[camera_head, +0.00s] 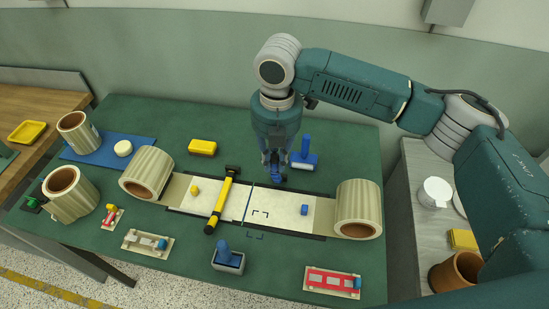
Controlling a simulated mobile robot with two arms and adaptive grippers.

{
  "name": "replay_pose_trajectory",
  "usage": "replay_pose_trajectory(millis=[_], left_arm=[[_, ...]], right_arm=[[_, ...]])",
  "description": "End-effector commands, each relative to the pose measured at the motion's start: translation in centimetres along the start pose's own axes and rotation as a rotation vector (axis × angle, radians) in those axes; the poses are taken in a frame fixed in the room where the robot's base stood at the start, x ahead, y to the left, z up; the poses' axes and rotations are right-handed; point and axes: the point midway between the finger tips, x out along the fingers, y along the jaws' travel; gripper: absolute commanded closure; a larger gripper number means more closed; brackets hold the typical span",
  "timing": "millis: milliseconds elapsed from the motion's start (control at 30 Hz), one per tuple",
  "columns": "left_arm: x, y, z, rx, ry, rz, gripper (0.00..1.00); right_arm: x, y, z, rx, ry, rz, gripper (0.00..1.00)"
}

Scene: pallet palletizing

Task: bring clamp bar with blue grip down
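My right gripper (274,170) points down at the far edge of the middle of the light strip, left of the blue roller-like tool. A small blue piece (279,178) shows right at its fingertips and may be the blue grip. The fingers and my wrist cover most of what is there, so I cannot tell whether they are closed on it. The blue-grip clamp bar itself cannot be made out clearly. A black and yellow bar (221,204) lies across the strip to the left. A thin dark seam (248,203) crosses the strip. My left gripper is out of view.
The strip (275,208) runs between two ribbed rolls (147,174) (358,210) on the green table (190,258). A blue-handled tool (228,258) stands in front, and a blue roller-like tool (304,157) stands behind. A yellow block (202,147) lies at the back.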

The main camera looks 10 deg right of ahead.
Motion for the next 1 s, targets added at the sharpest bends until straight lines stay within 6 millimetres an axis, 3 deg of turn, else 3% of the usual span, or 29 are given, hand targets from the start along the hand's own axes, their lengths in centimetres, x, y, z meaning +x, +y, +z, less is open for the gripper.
replay_pose_trajectory(millis=[467,733,1000], left_arm=[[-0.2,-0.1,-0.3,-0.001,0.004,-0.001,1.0],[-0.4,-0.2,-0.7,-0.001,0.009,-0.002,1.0],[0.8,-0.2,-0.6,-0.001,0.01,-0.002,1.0]], right_arm=[[0.3,-0.5,-1.1,-0.007,-0.04,0.009,1.0],[1.9,-1.5,-4.1,-0.016,-0.197,0.06,1.0],[4.6,-2.4,-7.1,-0.021,-0.386,0.123,1.0]])
